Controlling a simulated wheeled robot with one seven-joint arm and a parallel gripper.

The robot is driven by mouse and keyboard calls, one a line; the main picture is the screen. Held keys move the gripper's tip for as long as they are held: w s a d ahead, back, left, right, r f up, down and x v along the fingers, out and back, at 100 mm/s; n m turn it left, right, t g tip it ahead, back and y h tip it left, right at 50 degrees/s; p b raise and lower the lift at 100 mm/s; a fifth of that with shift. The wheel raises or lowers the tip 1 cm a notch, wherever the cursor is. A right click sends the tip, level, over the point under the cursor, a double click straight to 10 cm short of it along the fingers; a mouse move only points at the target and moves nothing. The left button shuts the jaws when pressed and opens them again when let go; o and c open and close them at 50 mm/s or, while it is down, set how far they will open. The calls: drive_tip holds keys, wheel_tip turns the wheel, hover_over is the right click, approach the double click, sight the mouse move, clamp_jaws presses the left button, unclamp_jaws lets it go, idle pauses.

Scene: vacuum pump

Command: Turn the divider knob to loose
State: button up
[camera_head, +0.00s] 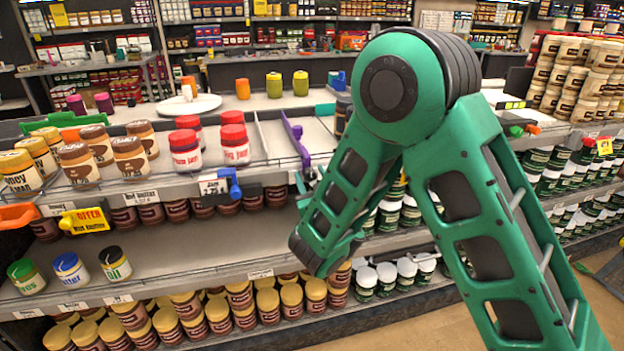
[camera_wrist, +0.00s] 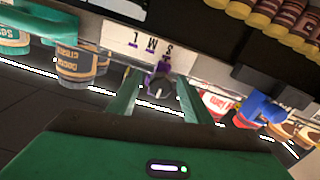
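A purple divider (camera_head: 294,136) stands on the upper shelf in the head view, just left of my arm. In the wrist view a small purple knob (camera_wrist: 160,74) shows in front of a white label (camera_wrist: 170,62) with dark letters, which appear upside down. My gripper (camera_wrist: 158,86) has its two green fingers apart, one on each side of the knob. I cannot tell whether they touch it or how deep it sits between them. In the head view my arm hides the gripper's fingers. The knob's exact setting is too small to read.
A blue knob (camera_head: 232,184) on the shelf front is beside the purple divider; it also shows in the wrist view (camera_wrist: 264,108). Red-lidded jam jars (camera_head: 235,146) stand left. A yellow offer tag (camera_head: 84,220) sticks out from the shelf. The lower shelf's middle (camera_head: 190,243) is clear.

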drive_tip(key=c, duration=1)
drive_tip(key=shift+d, duration=0.1)
drive_tip(key=shift+n, duration=0.4)
drive_tip(key=n, duration=0.2)
drive_tip(key=shift+n, duration=0.4)
drive_tip(key=n, duration=0.4)
drive_tip(key=shift+n, duration=0.3)
drive_tip(key=n, duration=0.4)
drive_tip(key=shift+r+n, duration=0.1)
drive_tip(key=shift+n, duration=2)
